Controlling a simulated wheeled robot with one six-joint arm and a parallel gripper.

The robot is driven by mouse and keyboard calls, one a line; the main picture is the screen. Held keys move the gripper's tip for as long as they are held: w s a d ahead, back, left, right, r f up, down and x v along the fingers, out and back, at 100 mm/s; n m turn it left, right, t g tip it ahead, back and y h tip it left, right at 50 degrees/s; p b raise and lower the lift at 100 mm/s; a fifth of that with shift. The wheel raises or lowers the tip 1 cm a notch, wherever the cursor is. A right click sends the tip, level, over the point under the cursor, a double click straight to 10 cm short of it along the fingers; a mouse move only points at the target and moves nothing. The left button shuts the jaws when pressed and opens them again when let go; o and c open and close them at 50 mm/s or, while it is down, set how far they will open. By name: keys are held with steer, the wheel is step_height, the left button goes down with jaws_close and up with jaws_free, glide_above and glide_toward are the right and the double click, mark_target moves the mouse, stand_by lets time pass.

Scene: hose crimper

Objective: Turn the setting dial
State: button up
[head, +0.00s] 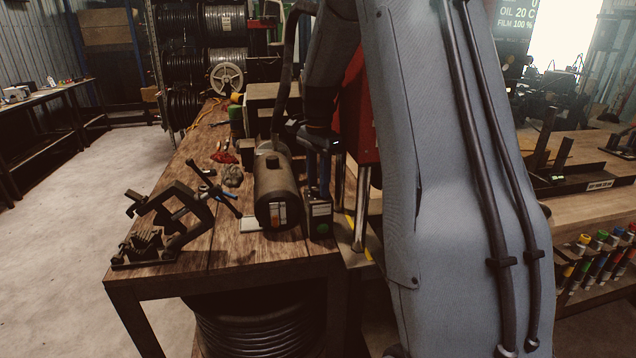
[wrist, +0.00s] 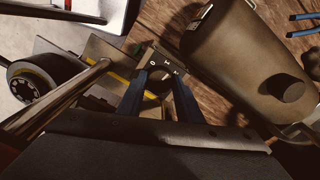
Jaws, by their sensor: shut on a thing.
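A small dark box (head: 320,225) with a green mark on its front stands near the table's right edge. Its top face, with pale marks, shows in the wrist view (wrist: 166,61). My gripper (head: 319,192) points down onto this box, its two blue fingers close together. In the wrist view my gripper (wrist: 163,82) has its fingertips at the box top, shut on what appears to be the setting dial. The dial itself is mostly hidden by the fingers, and its setting cannot be read.
A black clamp-like tool (head: 170,222) is at the table's front left. Pliers (head: 222,156), a rag (head: 232,176) and a red machine (head: 357,130) are nearby. The wooden table (head: 205,245) has bare room in front.

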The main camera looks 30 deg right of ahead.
mark_target(318, 187)
steer(key=o, duration=1)
steer(key=shift+o, duration=0.2)
steer(key=shift+r+b, duration=1.25)
steer(key=shift+r, duration=2.7)
